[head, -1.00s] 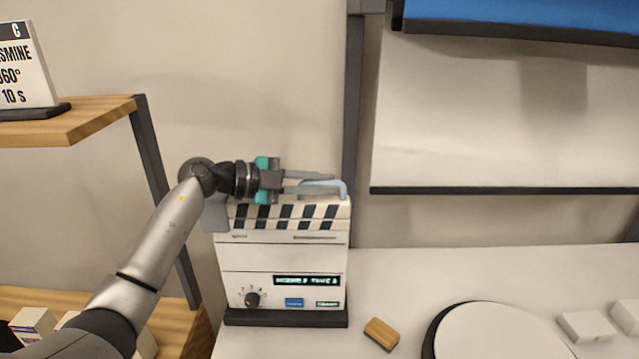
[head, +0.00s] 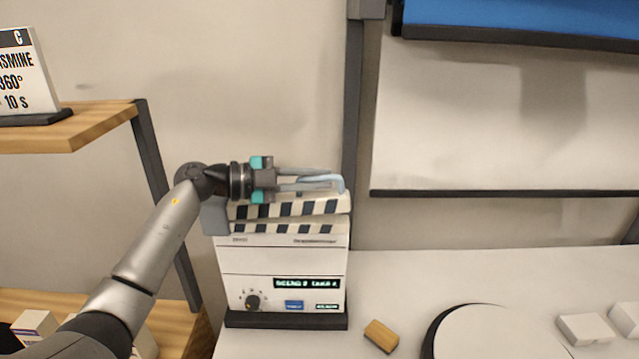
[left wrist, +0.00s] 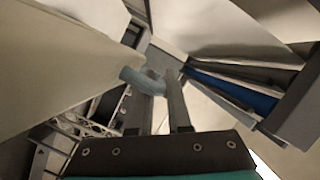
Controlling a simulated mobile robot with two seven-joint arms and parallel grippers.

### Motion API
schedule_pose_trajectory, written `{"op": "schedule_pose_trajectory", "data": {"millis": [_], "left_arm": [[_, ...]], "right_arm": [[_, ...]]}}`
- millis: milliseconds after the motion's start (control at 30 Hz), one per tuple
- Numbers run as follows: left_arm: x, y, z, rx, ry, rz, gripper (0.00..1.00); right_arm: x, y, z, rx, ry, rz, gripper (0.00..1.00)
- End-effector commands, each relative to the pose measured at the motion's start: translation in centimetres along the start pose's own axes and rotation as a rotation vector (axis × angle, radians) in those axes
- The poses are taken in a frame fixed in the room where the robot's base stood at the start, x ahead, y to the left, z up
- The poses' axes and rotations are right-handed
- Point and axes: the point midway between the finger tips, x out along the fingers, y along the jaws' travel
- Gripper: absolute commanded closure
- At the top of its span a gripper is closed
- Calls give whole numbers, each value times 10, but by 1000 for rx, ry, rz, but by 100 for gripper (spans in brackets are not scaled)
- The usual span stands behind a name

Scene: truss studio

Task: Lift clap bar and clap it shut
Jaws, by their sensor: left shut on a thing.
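The clapperboard (head: 285,262) stands upright on a dark base on the white table, with a knob, a lit display and small buttons on its front. Its striped clap bar (head: 290,207) is tilted slightly up, with a narrow gap toward the right end above the fixed striped strip (head: 290,227). My left gripper (head: 312,184) is at the bar's top right and shut on the pale blue handle (head: 338,184) of the bar. In the left wrist view the handle (left wrist: 143,80) lies between the fingers. My right gripper is not in view.
A small wooden block (head: 381,335) lies right of the clapperboard. A round white turntable (head: 490,335) and white blocks (head: 584,328) are farther right. A wooden shelf (head: 85,125) with a sign stands at left. A dark post (head: 352,130) rises behind.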

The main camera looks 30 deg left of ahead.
Motion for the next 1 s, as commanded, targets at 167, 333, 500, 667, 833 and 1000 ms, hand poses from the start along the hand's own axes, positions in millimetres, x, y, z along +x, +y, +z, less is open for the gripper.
{"op": "schedule_pose_trajectory", "data": {"millis": [167, 333, 500, 667, 833, 1000], "left_arm": [[-15, -24, -11, -39, 69, -101, 100], [-30, -42, -18, -73, 137, -196, 100], [-43, -56, -23, -100, 189, -269, 100], [-48, -61, -25, -109, 208, -297, 100], [-48, -61, -25, -110, 210, -299, 100], [-48, -61, -25, -110, 209, -298, 78]], "right_arm": [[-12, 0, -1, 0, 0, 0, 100], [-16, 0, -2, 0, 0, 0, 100], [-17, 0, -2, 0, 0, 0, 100], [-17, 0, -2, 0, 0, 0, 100], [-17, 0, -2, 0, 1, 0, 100], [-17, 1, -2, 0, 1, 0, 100]]}}
